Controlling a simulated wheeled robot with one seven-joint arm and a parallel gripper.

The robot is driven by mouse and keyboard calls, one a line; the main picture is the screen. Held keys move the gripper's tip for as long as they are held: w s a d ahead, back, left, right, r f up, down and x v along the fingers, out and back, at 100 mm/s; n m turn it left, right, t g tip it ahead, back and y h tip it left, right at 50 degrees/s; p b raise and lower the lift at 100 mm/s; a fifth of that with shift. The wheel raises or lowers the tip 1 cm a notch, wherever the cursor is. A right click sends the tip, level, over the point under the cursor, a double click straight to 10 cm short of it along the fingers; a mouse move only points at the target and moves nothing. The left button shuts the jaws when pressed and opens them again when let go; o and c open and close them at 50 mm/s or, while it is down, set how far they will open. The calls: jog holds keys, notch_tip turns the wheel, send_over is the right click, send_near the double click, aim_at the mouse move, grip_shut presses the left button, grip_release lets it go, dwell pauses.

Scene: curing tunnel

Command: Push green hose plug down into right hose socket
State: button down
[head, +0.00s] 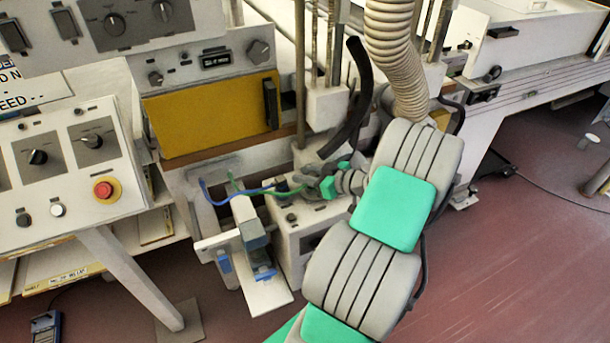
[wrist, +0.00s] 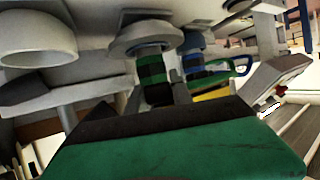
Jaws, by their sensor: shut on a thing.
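In the wrist view, the green hose plug (wrist: 155,78), banded green and black, stands just beyond the dark edge of my gripper (wrist: 165,112), against a grey round collar (wrist: 146,36). I cannot tell how deep it sits. A blue-banded plug (wrist: 193,68) is right beside it. In the head view, my gripper (head: 327,188) is low at the white socket box (head: 312,228), shut on the green plug, which is mostly hidden. The green hose (head: 242,188) and blue hose (head: 215,200) run left from there. The right socket's opening is hidden.
A grey-topped post (head: 253,235) on a white bracket stands left of the box. A black tube (head: 352,100) and a ribbed duct (head: 398,70) hang close to my arm. A control panel with a red button (head: 104,189) is at left. Open floor (head: 510,270) lies right.

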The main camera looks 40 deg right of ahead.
jog(key=shift+f, duration=0.25)
dwell(0.5)
jog(key=c, duration=1.1)
grip_release()
jog(key=shift+o, duration=0.2)
